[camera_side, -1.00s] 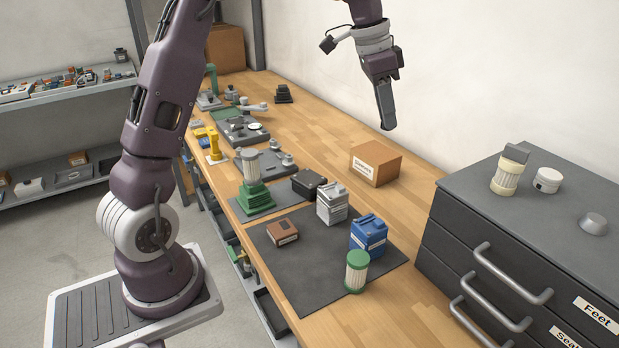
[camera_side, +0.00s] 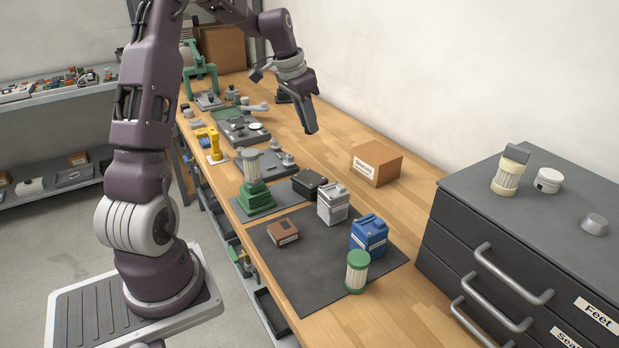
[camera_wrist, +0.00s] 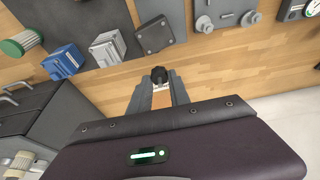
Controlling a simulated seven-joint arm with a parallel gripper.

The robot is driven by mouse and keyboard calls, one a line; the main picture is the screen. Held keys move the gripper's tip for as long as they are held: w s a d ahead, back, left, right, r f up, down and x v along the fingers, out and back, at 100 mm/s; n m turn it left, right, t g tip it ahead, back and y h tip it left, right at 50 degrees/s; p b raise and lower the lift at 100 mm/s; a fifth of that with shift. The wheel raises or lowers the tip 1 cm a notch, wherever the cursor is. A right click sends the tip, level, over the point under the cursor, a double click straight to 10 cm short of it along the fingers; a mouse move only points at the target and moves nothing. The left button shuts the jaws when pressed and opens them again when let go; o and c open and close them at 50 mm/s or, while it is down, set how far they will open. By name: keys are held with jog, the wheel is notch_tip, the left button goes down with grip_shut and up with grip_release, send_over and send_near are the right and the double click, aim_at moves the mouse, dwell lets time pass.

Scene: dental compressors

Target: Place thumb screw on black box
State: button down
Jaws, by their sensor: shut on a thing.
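My gripper (camera_side: 311,131) hangs above the wooden bench, pointing down. In the wrist view its two fingers (camera_wrist: 159,82) are closed around a small thumb screw with a black knob (camera_wrist: 159,73) and a pale part below it. The screw cannot be made out in the side view. The black box (camera_side: 308,184) sits at the back edge of the dark mat, beside the grey canister. It also shows in the wrist view (camera_wrist: 153,37), beyond the fingertips and apart from them.
A cardboard box (camera_side: 377,165) is to the right. A green-based column (camera_side: 252,180) stands left. Bare wood lies below my gripper.

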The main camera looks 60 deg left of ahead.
aim_at(312, 176)
notch_tip(312, 176, down, 13)
jog(key=shift+f, duration=0.1)
jog(key=shift+f, duration=0.1)
jog(key=c, duration=1.2)
grip_release()
